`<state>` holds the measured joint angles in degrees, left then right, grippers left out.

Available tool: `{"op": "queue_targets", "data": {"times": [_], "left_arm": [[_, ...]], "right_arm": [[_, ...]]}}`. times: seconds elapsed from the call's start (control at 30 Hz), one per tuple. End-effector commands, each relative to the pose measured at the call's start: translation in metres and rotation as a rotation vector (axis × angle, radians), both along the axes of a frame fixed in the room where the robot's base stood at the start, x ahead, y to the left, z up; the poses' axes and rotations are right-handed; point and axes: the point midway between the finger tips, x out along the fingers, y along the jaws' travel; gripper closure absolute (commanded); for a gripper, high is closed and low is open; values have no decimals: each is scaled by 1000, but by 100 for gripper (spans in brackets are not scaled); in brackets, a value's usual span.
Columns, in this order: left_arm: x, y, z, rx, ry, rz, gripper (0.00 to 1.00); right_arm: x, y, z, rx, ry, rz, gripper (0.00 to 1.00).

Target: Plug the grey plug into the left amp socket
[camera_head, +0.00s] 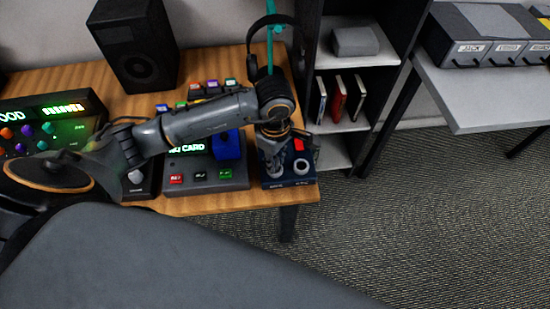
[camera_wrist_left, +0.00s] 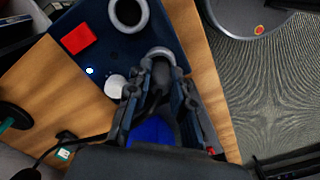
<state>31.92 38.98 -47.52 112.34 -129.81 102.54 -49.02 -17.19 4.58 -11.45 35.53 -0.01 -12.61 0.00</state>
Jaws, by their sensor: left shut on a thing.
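The amp (camera_head: 288,182) is a dark blue box at the table's right front corner, with a red switch (camera_head: 298,145). Its right socket (camera_head: 301,166) has a pale ring and looks empty; the same ring shows in the left wrist view (camera_wrist_left: 128,14). My left gripper (camera_head: 273,170) points down over the left side of the amp, shut on the grey plug, which the fingers mostly hide. In the left wrist view, the left socket's pale ring (camera_wrist_left: 157,51) is right at the fingertips (camera_wrist_left: 162,80), partly covered. I cannot tell how deep the plug sits. My right gripper is not in view.
A card device (camera_head: 205,176) with a blue block (camera_head: 227,145) stands just left of the amp. Headphones hang on a teal stand (camera_head: 270,35) behind. A dark shelf (camera_head: 352,88) stands to the right. A black speaker (camera_head: 136,45) is at the back.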

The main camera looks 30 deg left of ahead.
Motion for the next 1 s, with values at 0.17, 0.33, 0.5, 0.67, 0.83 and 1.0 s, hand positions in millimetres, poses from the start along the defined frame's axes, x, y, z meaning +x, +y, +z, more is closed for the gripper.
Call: {"op": "queue_targets", "data": {"times": [0.17,0.33,0.5,0.67,0.83,1.0], "left_arm": [[0,0,-1,1,-1,0,100],[1,0,-4,1,-1,0,100],[1,1,-6,0,-1,1,100],[0,0,-5,0,0,1,100],[0,0,-5,0,0,1,100],[0,0,-5,0,0,1,52]], "right_arm": [[0,0,-2,0,0,0,60],[0,0,-6,0,0,0,60],[0,0,-10,0,0,0,60],[0,0,-9,0,0,0,60],[0,0,-9,0,0,0,60],[0,0,-9,0,0,0,60]]}}
